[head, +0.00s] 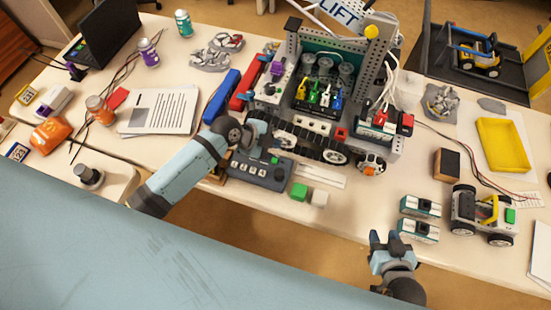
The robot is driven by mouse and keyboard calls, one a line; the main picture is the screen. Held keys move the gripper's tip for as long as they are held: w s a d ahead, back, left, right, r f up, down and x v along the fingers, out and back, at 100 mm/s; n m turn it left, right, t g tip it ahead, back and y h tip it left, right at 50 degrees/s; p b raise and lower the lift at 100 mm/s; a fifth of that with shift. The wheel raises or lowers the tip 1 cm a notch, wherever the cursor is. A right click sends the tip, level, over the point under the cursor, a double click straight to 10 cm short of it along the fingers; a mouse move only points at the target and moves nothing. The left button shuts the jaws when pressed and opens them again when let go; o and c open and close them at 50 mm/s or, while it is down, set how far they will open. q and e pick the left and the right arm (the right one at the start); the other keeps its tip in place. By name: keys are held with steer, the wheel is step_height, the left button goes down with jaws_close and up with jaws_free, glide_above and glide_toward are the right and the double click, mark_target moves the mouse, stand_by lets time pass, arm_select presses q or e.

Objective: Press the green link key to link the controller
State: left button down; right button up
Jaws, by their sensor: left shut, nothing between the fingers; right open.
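The controller (262,171) is a dark grey box with a row of white-labelled keys and a black knob, lying near the table's front edge. A small green key (275,160) shows on its upper right part. My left gripper (270,148) is over the back of the controller, close to the green key. It is shut and empty; its fingertips are small and partly hidden by my wrist, and I cannot tell whether they touch the key. My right gripper (382,238) is open and empty beyond the table's front edge, left of the small teal-and-black modules.
A large tracked robot (320,100) stands right behind the controller. Teal-and-black modules (419,230) and a small wheeled robot (483,215) are further right. Papers (160,112) lie left.

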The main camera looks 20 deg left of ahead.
arm_select(q)
steer(key=shift+w+r, duration=0.15)
steer(key=shift+w, duration=0.05)
stand_by(0.4)
steer(key=b, duration=0.6)
glide_above(274, 162)
step_height(274, 162, down, 8)
steer(key=shift+w+f+b, duration=0.1)
steer(key=shift+f+b, duration=0.3)
steer(key=shift+b, duration=0.05)
stand_by(0.6)
stand_by(0.8)
